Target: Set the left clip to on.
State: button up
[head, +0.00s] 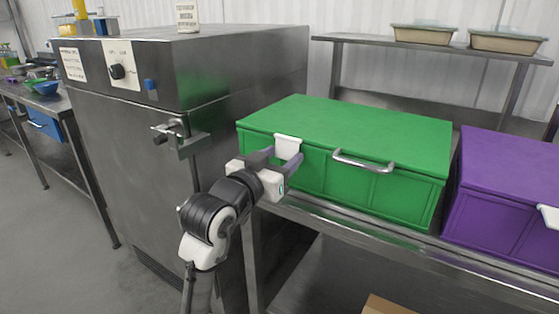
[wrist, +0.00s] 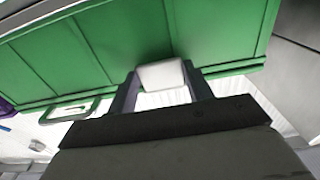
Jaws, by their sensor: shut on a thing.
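A white clip (head: 288,146) sits on the front of the green box (head: 350,123), near its left end and just under the lid edge. It also shows in the wrist view (wrist: 162,76), between my fingers. My gripper (head: 277,155) is at the clip, with a finger on either side of it, and is shut on it. The wrist view shows my gripper (wrist: 163,90) with both dark fingers reaching up to the green front. The clip's lower part is partly hidden by my gripper in the head view.
A metal handle (head: 362,163) is on the green box, right of the clip. A purple box (head: 505,190) with a white clip (head: 548,215) stands to the right. A steel cabinet (head: 110,150) with a protruding latch (head: 172,132) is at left. A shelf (head: 440,45) holds two trays behind.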

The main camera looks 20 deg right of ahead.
jog(key=shift+w+d+f+h+b, duration=0.15)
jog(key=shift+f+h+b, duration=0.3)
jog(key=shift+b, duration=0.25)
jog(key=shift+r+t, duration=0.2)
jog(key=shift+t, duration=0.1)
jog(key=o, duration=1)
jog(key=b+v, duration=0.2)
jog(key=v, duration=1.2)
